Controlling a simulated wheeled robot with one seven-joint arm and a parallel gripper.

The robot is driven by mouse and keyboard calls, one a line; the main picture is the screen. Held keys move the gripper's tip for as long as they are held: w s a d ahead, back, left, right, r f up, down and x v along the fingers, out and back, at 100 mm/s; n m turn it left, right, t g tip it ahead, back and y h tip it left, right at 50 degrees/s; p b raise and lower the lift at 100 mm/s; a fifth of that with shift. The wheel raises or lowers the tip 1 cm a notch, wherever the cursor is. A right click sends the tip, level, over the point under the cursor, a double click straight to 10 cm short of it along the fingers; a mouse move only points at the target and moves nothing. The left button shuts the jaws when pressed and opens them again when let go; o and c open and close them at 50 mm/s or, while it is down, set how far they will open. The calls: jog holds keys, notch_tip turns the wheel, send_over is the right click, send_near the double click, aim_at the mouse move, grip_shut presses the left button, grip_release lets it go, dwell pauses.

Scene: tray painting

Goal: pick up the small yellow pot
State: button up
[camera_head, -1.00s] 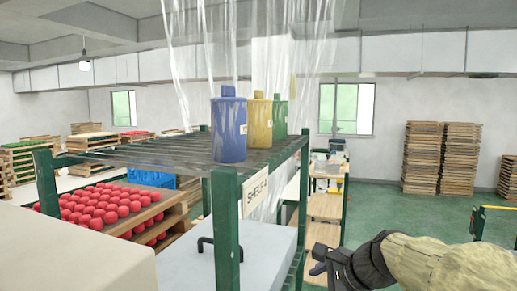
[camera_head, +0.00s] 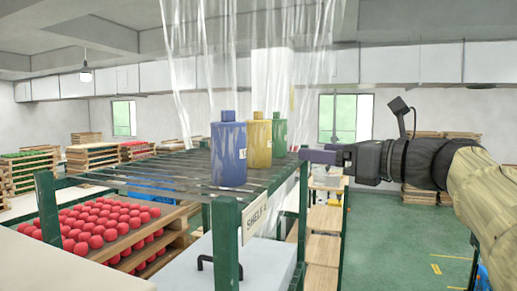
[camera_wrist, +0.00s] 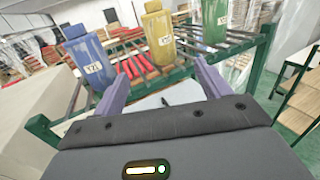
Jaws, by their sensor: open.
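The small yellow pot (camera_head: 259,144) is a yellow bottle-shaped container with a narrower cap, upright on the slatted shelf top between a blue pot (camera_head: 229,155) and a green pot (camera_head: 279,134). In the wrist view the yellow pot (camera_wrist: 158,36) stands in the middle beyond my fingers, with a white label. My gripper (camera_head: 305,155) is to the right of the pots, at about shelf height, apart from them. In the wrist view its two purple fingers (camera_wrist: 160,85) are spread with nothing between them.
The green-framed shelf (camera_head: 226,232) carries a "SHELF 4" sign. Clear plastic strips (camera_head: 207,70) hang over its top, close to the pots. Green floor (camera_head: 400,235) is open to the right.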

aim_at(268, 146)
jog(key=p+x, duration=0.4)
jog(key=x, duration=0.7)
jog(key=shift+w+a+f, duration=0.1)
jog(key=shift+w+a, duration=0.05)
jog(key=shift+w, duration=0.05)
jog(key=shift+w+a+r+p, duration=0.2)
jog(key=shift+w+a+p, duration=0.1)
jog(key=shift+p, duration=0.25)
jog(key=p+x, duration=0.2)
jog(key=x, duration=0.1)
jog(key=shift+w+a, duration=0.15)
jog(key=shift+w+a+f, duration=0.2)
jog(key=shift+w+a, duration=0.1)
jog(key=shift+w, duration=0.1)
jog(key=shift+s, duration=0.1)
